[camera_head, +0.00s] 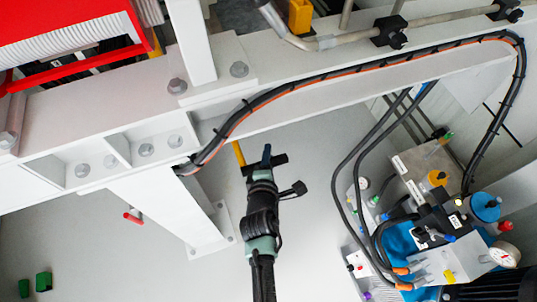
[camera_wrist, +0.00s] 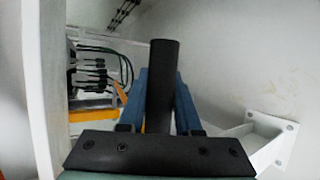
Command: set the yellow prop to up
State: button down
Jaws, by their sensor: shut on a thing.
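The yellow prop (camera_head: 238,153) shows in the head view as a short yellow bar. It hangs down from under the white beam, and its upper part is hidden. A black bar-like handle (camera_head: 279,159) lies crosswise at its lower end and appears to be joined to it. My gripper (camera_head: 266,154) is shut on this handle. In the wrist view a dark round handle (camera_wrist: 161,75) stands between the two blue fingers of my gripper (camera_wrist: 160,105). A yellow-orange strip (camera_wrist: 95,107) shows left of the fingers; I cannot tell if it is the prop.
The white beam (camera_head: 340,92) with a black hose (camera_head: 300,80) runs above my gripper. A white post (camera_head: 165,205) stands to the left. A valve block (camera_head: 450,262) with hoses and a gauge is at right. Grey floor (camera_head: 325,200) is clear around my arm.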

jog(key=shift+w+r+p, duration=0.1)
jog(key=shift+r+p, duration=0.25)
jog(key=shift+r, duration=0.25)
jog(key=shift+w+r, duration=0.1)
jog(key=shift+r, duration=0.05)
jog(key=c, duration=0.6)
grip_release()
jog(key=p+v, duration=0.1)
jog(key=v, duration=1.2)
